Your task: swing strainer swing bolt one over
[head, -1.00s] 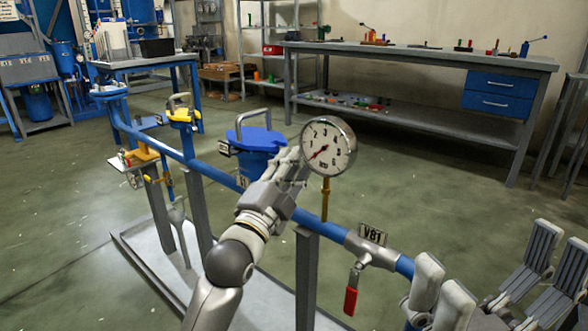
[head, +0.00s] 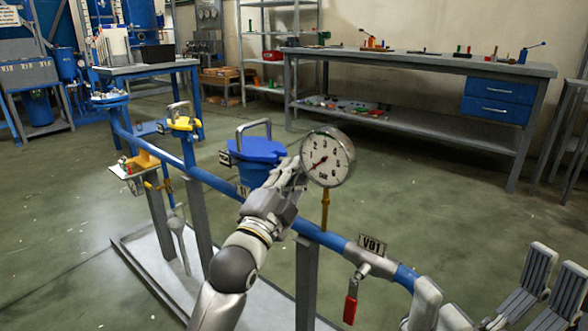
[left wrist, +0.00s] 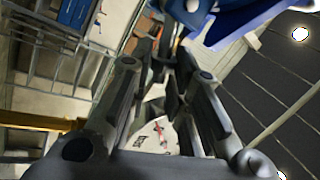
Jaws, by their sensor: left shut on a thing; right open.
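The strainer (head: 258,150) is a blue body with a blue lid and grey bail handle, on the blue pipe. My left gripper (head: 297,168) is at its right side, between the lid and the pressure gauge. It is closed on a small part at the lid's edge, apparently swing bolt one, which the fingers hide. In the left wrist view the blue lid (left wrist: 235,22) shows beside the fingertips (left wrist: 165,70); the bolt cannot be made out clearly. My right gripper (head: 485,295) is open and empty at the lower right, partly cut off.
The pressure gauge (head: 328,158) stands close to my left fingers. A valve with a red handle (head: 350,302) and a tag (head: 373,245) are further right on the pipe (head: 325,236). A yellow fitting (head: 184,123) is at left. A workbench (head: 420,64) stands behind, with open floor before it.

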